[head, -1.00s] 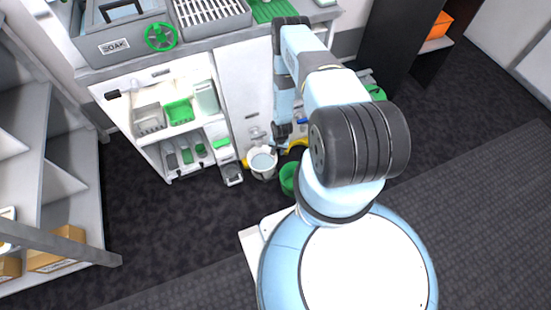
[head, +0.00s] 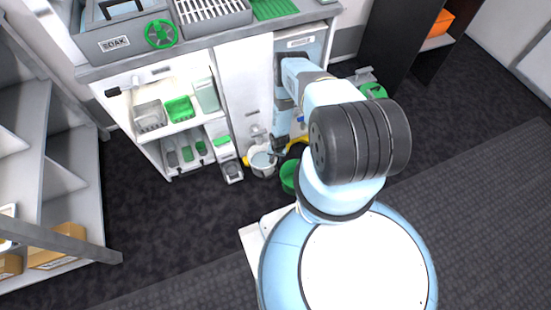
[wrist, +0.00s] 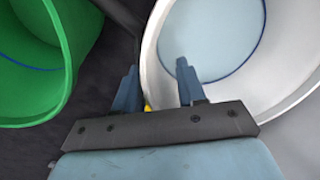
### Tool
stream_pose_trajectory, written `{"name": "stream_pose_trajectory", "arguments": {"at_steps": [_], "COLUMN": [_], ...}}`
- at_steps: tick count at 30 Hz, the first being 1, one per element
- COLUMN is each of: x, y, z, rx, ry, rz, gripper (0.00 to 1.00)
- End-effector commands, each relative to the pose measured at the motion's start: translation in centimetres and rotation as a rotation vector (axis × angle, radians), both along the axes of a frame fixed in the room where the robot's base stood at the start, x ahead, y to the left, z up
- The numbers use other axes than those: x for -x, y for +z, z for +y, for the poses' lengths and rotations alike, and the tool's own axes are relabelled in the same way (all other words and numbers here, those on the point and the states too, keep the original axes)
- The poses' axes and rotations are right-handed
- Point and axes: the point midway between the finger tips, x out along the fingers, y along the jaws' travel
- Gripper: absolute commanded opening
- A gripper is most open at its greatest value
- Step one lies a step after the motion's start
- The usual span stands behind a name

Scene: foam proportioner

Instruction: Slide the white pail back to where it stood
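The white pail (head: 262,170) stands on the dark floor in front of the cabinet, with pale blue liquid or a pale blue inside showing. It fills the right of the wrist view (wrist: 152,50). My gripper (head: 277,152) is at the pail's right side in the head view. In the wrist view my gripper (wrist: 157,82) has its fingers apart, straddling the near rim: the right finger lies over the inside of the pail and the left finger outside it. I cannot tell whether either finger touches the wall.
A green bucket (head: 288,180) stands just right of the pail and at the left of the wrist view (wrist: 62,50). A yellow object (head: 246,161) lies close to the pail's left. The white cabinet (head: 243,90) is behind. Open floor (head: 180,215) lies in front and to the left.

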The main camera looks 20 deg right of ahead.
Motion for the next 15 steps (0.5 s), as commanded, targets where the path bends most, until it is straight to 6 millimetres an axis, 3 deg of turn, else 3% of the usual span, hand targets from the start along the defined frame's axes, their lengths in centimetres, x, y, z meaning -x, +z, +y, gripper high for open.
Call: {"name": "stream_pose_trajectory", "arguments": {"at_steps": [7, 15], "x": [0.01, 0.0], "y": [-0.02, -0.01], "z": [0.06, 0.12], "rx": [0.0, 0.0], "ry": [0.0, 0.001], "rz": [0.0, 0.0], "gripper": [0.4, 0.14]}}
